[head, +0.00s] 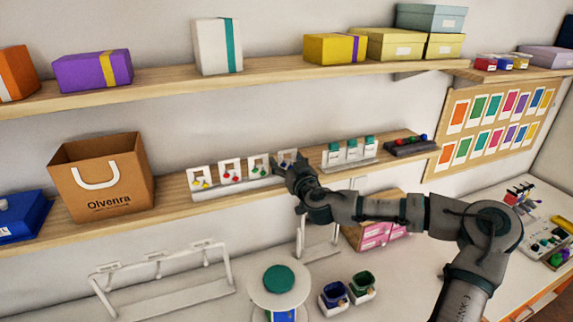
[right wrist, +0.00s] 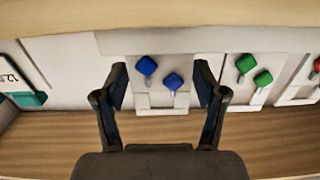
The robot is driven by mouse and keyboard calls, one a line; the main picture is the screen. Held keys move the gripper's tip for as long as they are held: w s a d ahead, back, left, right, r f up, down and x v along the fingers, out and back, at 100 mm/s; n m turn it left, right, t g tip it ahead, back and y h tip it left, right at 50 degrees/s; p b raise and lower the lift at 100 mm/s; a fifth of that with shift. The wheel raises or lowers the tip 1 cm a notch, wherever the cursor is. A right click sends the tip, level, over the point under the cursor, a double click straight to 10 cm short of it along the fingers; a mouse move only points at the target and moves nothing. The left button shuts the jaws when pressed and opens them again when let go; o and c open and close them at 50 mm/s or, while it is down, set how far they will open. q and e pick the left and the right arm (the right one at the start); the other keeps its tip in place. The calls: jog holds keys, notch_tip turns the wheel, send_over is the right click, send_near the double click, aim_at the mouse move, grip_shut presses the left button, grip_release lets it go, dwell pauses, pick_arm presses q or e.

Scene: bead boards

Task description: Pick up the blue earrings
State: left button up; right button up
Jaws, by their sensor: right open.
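The blue earrings (right wrist: 160,74) hang on a white card (right wrist: 170,100) in the right wrist view. They lie between the open fingers of my right gripper (right wrist: 162,90), and I cannot tell whether the fingers touch the card. In the head view my right gripper (head: 290,165) is at the right end of the row of earring cards on the lower shelf and covers most of the blue pair's card (head: 286,155). Green earrings (right wrist: 254,70) are on the neighbouring card, at the right in the wrist view. My left gripper does not show.
More earring cards (head: 230,171) stand to the left on the lower shelf (head: 172,200). White cards with teal tops (head: 350,152) stand to the right. A brown paper bag (head: 100,178) is further left. The upper shelf (head: 150,84) runs above, with boxes.

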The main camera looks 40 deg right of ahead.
aim_at(288, 151)
jog(key=shift+s+d, duration=0.1)
jog(key=c, duration=0.6)
jog(key=shift+r, duration=0.2)
jog(key=shift+r, duration=0.25)
jog(key=r, duration=0.2)
jog(key=b, duration=0.1)
jog(key=shift+s+a+r, duration=0.25)
jog(key=shift+s+r, duration=0.1)
jog(key=shift+r, duration=0.05)
jog(key=b+v, duration=0.1)
jog(key=v, duration=0.4)
jog(key=r+b+v, duration=0.1)
jog(key=v, duration=0.4)
jog(key=b+v, duration=0.1)
jog(key=v, duration=0.4)
jog(key=shift+a+r, duration=0.25)
jog(key=shift+a, duration=0.15)
